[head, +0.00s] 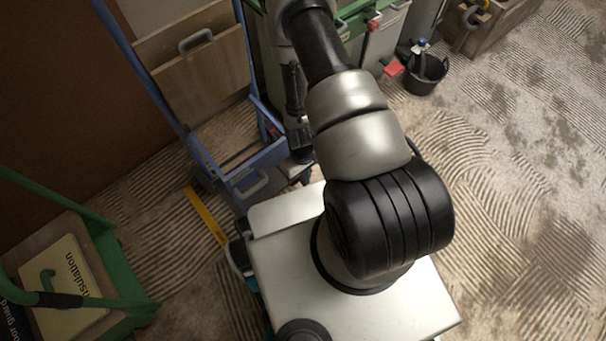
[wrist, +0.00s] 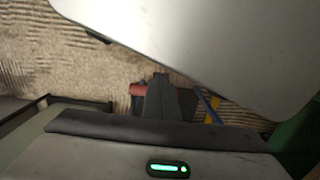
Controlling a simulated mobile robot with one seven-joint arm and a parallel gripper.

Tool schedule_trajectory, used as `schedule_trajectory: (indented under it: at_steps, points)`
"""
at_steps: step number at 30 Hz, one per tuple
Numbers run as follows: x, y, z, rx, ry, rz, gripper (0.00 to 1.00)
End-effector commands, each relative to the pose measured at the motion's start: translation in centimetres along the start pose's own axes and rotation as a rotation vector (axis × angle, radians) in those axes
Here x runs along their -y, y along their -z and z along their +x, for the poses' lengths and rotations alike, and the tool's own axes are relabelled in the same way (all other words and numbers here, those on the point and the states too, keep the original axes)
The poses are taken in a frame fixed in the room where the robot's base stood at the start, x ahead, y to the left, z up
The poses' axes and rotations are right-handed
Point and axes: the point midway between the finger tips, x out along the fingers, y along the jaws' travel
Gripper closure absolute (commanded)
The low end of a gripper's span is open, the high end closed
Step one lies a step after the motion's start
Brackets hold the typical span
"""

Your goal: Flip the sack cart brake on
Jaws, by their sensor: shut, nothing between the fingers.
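The blue sack cart (head: 185,135) stands upright left of my arm in the head view, with a wooden panel between its rails. A small red part (head: 273,132) shows low on its right side; I cannot tell for certain that it is the brake. My gripper (head: 301,150) points down close to the cart's lower right side, partly hidden by my arm. In the wrist view my gripper's dark fingers (wrist: 165,97) are together and empty. A red piece (wrist: 137,89) shows just left of them; whether they touch is unclear. A blue bar (wrist: 208,101) lies to their right.
A green cart (head: 100,245) carrying an insulation package (head: 65,285) stands at lower left. A yellow level-like strip (head: 207,217) lies on the floor beside the blue cart. A black bucket (head: 427,76) and a wooden crate (head: 500,25) stand at upper right. The right floor is clear.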

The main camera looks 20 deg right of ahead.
Motion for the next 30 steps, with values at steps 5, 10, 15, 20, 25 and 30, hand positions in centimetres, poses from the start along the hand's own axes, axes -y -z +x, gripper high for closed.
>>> schedule_trajectory:
  at_steps: [5, 10, 15, 20, 25, 30]
  points:
    - [0.0, 0.0, 1.1, 0.000, -0.001, -0.001, 1.00]
    - [0.0, 0.0, 1.5, 0.000, -0.001, 0.000, 1.00]
    - [0.0, 0.0, 1.6, 0.000, -0.001, 0.000, 1.00]
    - [0.0, 0.0, 1.7, 0.000, -0.001, 0.000, 1.00]
    - [0.0, 0.0, 1.7, 0.000, -0.001, 0.000, 1.00]
    - [0.0, 0.0, 1.6, 0.000, -0.001, 0.000, 1.00]
